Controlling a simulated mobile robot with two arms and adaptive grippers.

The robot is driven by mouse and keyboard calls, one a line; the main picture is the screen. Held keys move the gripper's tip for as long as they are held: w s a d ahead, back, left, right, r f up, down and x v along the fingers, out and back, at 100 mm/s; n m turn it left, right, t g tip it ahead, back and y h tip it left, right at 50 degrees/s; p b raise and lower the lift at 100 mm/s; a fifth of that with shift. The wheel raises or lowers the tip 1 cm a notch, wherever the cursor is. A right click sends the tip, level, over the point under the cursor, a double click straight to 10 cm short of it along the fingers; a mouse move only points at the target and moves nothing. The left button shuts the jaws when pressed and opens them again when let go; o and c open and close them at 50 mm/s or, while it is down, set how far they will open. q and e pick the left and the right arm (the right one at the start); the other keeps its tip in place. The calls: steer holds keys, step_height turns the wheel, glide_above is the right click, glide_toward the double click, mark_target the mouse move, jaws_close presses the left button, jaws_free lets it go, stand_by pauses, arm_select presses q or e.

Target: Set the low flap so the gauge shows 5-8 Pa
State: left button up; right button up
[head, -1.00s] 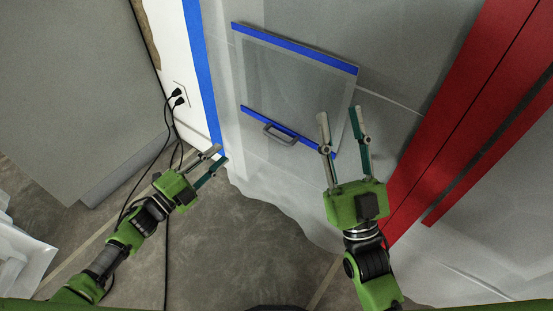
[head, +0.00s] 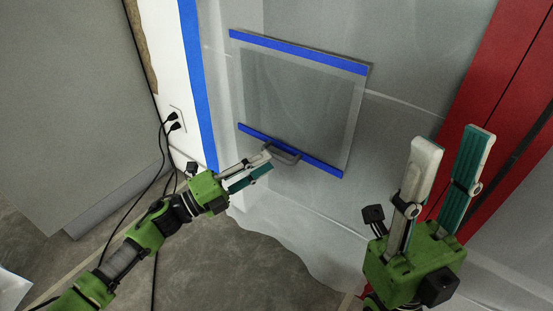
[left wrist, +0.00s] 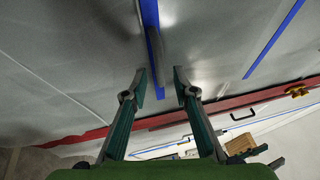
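The low flap (head: 300,100) is a grey see-through panel in the plastic sheet wall. Blue strips run along its top and bottom edges, and a small grey handle (head: 283,154) sits at the bottom strip. My left gripper (head: 262,164) is open, its fingertips right beside the handle's left end. In the left wrist view its two fingers (left wrist: 160,82) stand apart with a blue strip (left wrist: 153,40) and a dark bar, likely the handle, beyond and between them; I cannot tell if they touch. My right gripper (head: 457,155) is open and empty at the right. No gauge is visible.
Red posts (head: 475,100) stand at the right of the sheet wall. Black cables (head: 160,160) hang from a wall outlet (head: 177,122) at the left, behind my left arm. A grey panel (head: 85,100) stands at far left. The floor between my arms is bare.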

mark_target(277, 156)
arm_select(q)
steer(key=shift+b+x, duration=0.35)
steer(key=shift+x, duration=1.95)
jaws_close()
